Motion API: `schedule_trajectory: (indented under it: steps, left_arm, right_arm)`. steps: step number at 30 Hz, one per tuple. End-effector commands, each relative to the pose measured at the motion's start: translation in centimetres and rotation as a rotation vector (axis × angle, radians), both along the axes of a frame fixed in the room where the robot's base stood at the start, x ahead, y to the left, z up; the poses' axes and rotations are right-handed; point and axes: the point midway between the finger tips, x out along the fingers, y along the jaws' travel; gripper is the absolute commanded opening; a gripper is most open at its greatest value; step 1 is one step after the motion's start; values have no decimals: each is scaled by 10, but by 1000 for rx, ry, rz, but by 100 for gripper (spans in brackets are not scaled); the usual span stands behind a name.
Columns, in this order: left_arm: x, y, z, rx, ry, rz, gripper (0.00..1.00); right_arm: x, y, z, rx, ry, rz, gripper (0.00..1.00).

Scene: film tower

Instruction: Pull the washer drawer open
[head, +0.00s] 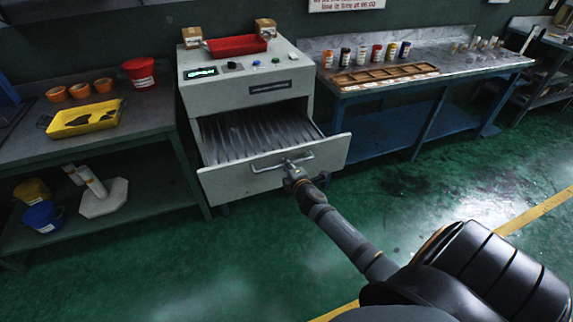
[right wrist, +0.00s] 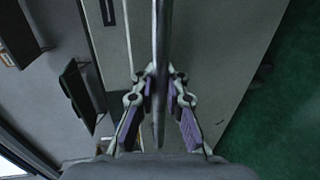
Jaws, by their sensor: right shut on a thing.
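The washer (head: 248,90) is a pale grey cabinet with a lit green display, standing between two benches. Its drawer (head: 235,185) is pulled well out of the cabinet, and the ribbed interior (head: 250,132) shows. A metal bar handle (head: 262,169) runs across the drawer front. My right gripper (head: 292,170) is at the right part of this handle. In the right wrist view the bar (right wrist: 160,60) runs between the two purple-padded fingers (right wrist: 158,105), and the gripper is shut on it. My left gripper is in neither view.
A left bench (head: 150,122) holds a yellow tray (head: 84,118), orange pots and a red bucket (head: 139,72). A blue-framed right bench (head: 440,75) holds several bottles and a wooden rack (head: 383,76). Green floor (head: 250,255) is open before the drawer.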

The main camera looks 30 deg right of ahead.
Motion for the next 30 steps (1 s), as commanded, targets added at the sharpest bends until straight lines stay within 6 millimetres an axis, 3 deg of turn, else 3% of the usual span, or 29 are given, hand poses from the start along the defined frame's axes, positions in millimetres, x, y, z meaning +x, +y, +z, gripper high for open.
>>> schedule_trajectory:
  steps: [11, 12, 17, 26, 30]
  left_arm:
    - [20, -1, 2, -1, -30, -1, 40]
    - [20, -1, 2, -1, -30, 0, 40]
    - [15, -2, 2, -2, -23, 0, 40]
    - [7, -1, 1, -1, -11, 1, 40]
    - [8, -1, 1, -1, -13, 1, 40]
  right_arm:
    - [1, 0, 4, -4, -5, 2, 0]
    - [1, 0, 4, -4, -5, 2, 15]
    - [1, 0, 3, -3, -4, 1, 34]
    - [-1, 0, 2, -3, -3, 1, 34]
    - [-19, 5, 5, -4, -1, 4, 34]
